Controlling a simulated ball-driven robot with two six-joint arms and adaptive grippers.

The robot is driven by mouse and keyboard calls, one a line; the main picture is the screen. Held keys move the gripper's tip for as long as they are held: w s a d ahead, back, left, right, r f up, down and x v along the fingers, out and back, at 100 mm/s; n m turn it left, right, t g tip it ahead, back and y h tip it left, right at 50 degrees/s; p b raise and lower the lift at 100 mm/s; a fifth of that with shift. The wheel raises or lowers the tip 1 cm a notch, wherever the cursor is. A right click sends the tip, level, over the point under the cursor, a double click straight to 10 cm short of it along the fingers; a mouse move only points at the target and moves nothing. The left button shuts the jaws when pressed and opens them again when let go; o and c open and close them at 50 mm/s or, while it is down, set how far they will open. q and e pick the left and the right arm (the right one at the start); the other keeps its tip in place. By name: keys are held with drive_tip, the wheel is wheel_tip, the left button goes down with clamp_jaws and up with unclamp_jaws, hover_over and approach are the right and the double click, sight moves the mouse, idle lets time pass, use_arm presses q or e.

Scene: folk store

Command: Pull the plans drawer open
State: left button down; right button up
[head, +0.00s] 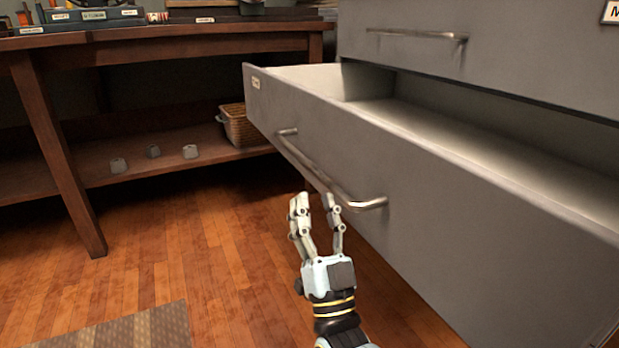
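A grey metal drawer (450,205) stands pulled out of its cabinet on the right, its inside pale and empty where it shows. A small label (256,83) sits at the left end of its front, too small to read. Its bar handle (325,180) runs along the front. My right gripper (315,203) is just below and in front of the handle, fingers pointing up, apart from each other with nothing between them. I cannot tell whether a fingertip touches the handle. My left gripper is not in view.
Above is a shut grey drawer (480,50) with its own handle (418,35). A wooden workbench (180,45) stands at the left, with a wicker basket (240,128) and several small pale objects on its low shelf. A rug (125,330) lies on the open wooden floor.

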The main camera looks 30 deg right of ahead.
drive_tip(key=v, duration=0.4)
drive_tip(key=shift+s+f, duration=0.15)
idle(0.4)
